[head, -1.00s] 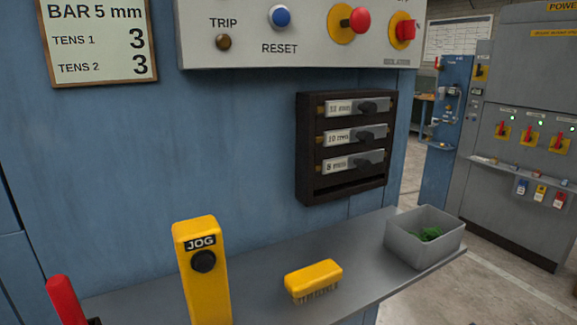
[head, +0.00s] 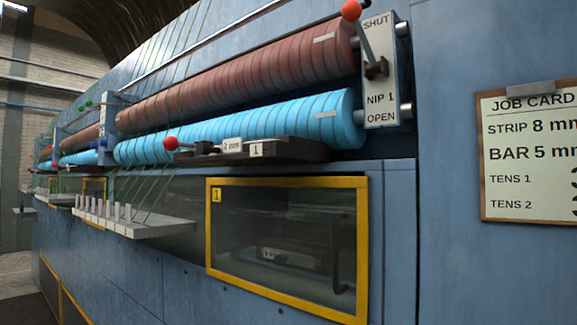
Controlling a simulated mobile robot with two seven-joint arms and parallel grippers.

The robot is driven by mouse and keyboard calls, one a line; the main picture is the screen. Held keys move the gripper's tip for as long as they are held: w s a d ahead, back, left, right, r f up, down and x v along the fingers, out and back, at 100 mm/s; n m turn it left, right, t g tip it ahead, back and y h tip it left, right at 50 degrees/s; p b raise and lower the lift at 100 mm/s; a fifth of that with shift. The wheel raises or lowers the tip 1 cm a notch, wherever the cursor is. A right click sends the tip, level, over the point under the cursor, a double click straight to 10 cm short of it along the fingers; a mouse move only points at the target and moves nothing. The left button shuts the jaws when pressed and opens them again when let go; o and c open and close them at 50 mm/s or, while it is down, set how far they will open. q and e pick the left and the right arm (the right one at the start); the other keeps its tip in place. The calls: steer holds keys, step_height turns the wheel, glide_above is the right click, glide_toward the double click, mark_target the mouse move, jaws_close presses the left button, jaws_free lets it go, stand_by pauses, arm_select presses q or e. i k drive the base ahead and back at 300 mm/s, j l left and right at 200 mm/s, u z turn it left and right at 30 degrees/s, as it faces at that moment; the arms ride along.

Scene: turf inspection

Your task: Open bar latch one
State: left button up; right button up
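A dark bar assembly (head: 270,152) marked 1 runs below the blue roller at the centre, with a white 2 mm plate (head: 232,143) on it. A short lever with a red ball knob (head: 171,143) sticks out at its left end; I cannot tell from here whether this is the bar latch or how it is set. No gripper is in view.
The NIP 1 plate (head: 380,95) has a red-knobbed lever (head: 351,11) tilted up towards SHUT. A yellow-framed window (head: 290,182) marked 1 is below the bar. A pegged shelf (head: 125,222) juts out left. A job card (head: 540,150) reads STRIP 8 mm, BAR 5 mm.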

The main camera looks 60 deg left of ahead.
mark_target(171, 143)
steer(key=u, duration=2.35)
